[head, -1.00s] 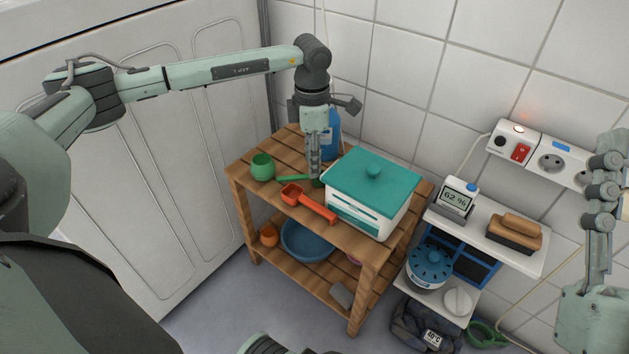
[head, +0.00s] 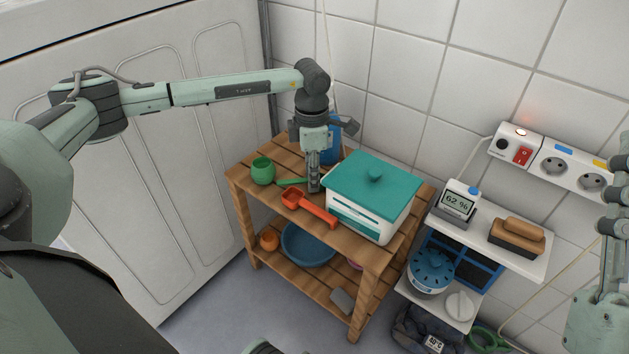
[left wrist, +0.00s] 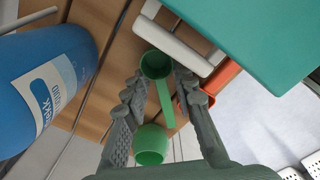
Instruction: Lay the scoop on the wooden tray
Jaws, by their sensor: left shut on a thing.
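A green scoop (head: 291,183) lies level at the top of a wooden slatted stand (head: 378,255), its handle pointing left in the head view. My left gripper (head: 314,188) points straight down and is shut on this scoop. In the left wrist view the scoop's round bowl (left wrist: 155,65) and handle show between the two fingers. In the head view the fingers hide its bowl; I cannot tell whether it touches the slats. A red scoop (head: 309,205) lies just in front. I cannot make out a separate wooden tray. My right gripper (head: 606,190) is at the right edge, partly cut off.
A green cup (head: 262,170) stands left of the gripper. A white box with a teal lid (head: 374,192) stands close on the right, and a blue bottle (head: 330,148) behind. A blue basin (head: 308,245) is on the lower shelf. A small shelf (head: 540,265) holds a brush.

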